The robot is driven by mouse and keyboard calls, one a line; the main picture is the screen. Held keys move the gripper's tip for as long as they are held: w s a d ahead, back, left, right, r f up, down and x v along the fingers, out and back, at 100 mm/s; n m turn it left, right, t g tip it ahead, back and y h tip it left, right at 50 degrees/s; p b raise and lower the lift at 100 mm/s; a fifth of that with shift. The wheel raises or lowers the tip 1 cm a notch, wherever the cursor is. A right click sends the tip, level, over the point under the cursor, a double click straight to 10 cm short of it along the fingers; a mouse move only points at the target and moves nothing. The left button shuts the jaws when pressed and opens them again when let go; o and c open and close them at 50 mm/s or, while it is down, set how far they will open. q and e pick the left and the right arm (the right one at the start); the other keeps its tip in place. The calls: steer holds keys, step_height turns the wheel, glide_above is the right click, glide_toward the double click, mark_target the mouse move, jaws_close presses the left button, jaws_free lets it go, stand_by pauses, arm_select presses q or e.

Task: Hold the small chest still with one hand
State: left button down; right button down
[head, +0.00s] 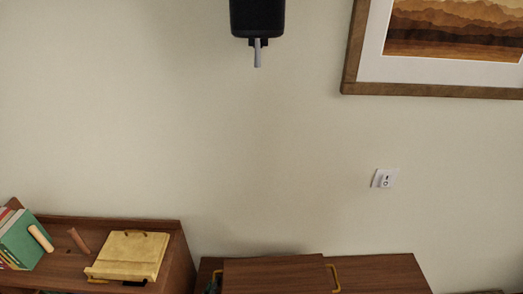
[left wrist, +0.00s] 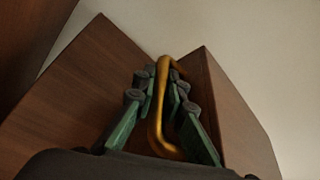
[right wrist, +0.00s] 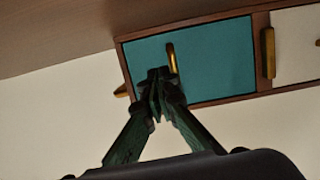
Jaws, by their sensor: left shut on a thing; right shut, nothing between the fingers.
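The small chest (head: 275,274) is a brown wooden box at the bottom of the head view, with a brass handle (head: 333,278) on its right side. In the left wrist view my left gripper (left wrist: 164,78) is shut on a brass side handle (left wrist: 157,125) of the chest. In the right wrist view the chest's front shows a teal drawer (right wrist: 215,62) with a brass pull (right wrist: 171,57) and a pale drawer (right wrist: 296,45). My right gripper (right wrist: 157,82) is shut and empty just in front of the teal drawer, its tips close to the pull. I cannot tell whether they touch.
A wooden shelf top (head: 385,272) lies behind and beside the chest. To the left, a cabinet (head: 165,228) bears a yellow box (head: 130,252) and several books (head: 22,238). A framed picture (head: 455,88) and a switch (head: 385,178) are on the wall.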

arm_select(q)
steer(key=shift+s+a+f, duration=0.2)
steer(key=shift+f, duration=0.25)
arm_select(e)
steer(key=shift+s+a+m, duration=0.2)
steer(key=shift+a+m, duration=0.2)
steer(key=shift+a, duration=0.4)
steer(key=shift+n, duration=0.3)
steer(key=shift+d+v, duration=0.3)
steer(key=shift+v, duration=1)
steer(key=shift+d+v, duration=0.25)
steer(key=shift+v, duration=1.05)
steer(key=shift+d+v, duration=0.3)
steer(key=shift+v, duration=1)
arm_select(q)
steer(key=shift+w+r, duration=0.1)
steer(key=shift+r, duration=0.05)
arm_select(e)
steer(key=shift+r, duration=0.2)
arm_select(q)
steer(key=c, duration=2)
jaws_free()
steer(key=shift+r, duration=0.1)
arm_select(e)
steer(key=shift+w, duration=0.1)
arm_select(q)
steer(key=shift+o, duration=0.5)
steer(key=shift+w+r, duration=0.1)
steer(key=shift+r, duration=0.05)
